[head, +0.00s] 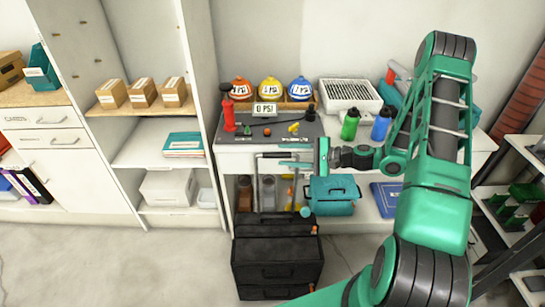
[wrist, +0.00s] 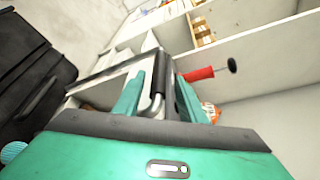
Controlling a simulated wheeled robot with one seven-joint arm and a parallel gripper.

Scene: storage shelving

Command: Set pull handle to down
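The pull handle (head: 270,155) is a grey and black bar on upright metal tubes above a black wheeled toolbox (head: 276,266). It stands raised, its bar well above the toolbox lid. My gripper (head: 297,156) is at the right end of the bar, in front of the workbench, pointing left. In the wrist view, the dark bar and a bent metal tube of the handle (wrist: 159,85) lie between my two green fingers (wrist: 160,88). The fingers are spread around it, with small gaps seeming to show on the sides. Exact contact is hard to see.
A teal toolbox (head: 333,194) sits on the lower shelf close to my gripper. Floor left of the black toolbox is clear.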

